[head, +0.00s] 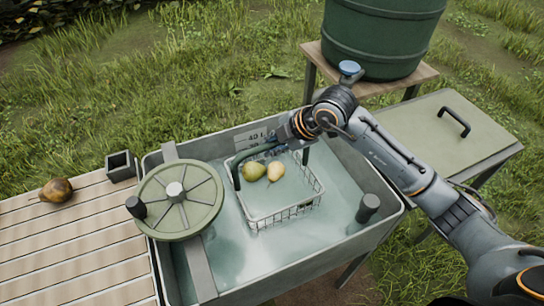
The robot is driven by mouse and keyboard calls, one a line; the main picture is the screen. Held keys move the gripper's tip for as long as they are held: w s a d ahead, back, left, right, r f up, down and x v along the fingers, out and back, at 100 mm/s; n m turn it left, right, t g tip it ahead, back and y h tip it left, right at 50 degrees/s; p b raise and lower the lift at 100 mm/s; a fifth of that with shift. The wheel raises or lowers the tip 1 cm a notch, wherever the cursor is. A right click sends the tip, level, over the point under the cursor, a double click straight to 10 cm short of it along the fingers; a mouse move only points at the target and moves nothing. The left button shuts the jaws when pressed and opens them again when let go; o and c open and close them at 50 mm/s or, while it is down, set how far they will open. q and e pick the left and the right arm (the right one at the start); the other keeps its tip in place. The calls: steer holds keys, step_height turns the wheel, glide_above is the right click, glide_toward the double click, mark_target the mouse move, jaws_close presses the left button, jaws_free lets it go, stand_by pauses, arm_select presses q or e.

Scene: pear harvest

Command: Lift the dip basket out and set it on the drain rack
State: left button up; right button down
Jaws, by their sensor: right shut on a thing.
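The wire dip basket (286,213) is in the water of the grey tank (290,280), with yellow-green pears (276,171) inside. Its dark green handle (258,150) arches over the basket's far side. My right gripper (287,138) reaches over the tank from the right and is shut on the handle; the arm and wrist partly hide the grip. How deep the basket sits is hard to tell. The slatted wooden drain rack (65,240) adjoins the tank on the left. My left gripper is out of view.
A round green spoked wheel (180,200) with a dark knob sits on the tank's left side. A green barrel (380,35) and a handled panel (445,130) are at right.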

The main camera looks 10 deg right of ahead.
step_height(320, 180, up, 4)
steer(key=shift+f+p, duration=0.1)
steer(key=shift+p, duration=0.85)
step_height(320, 180, up, 17)
steer(key=p, duration=1.3)
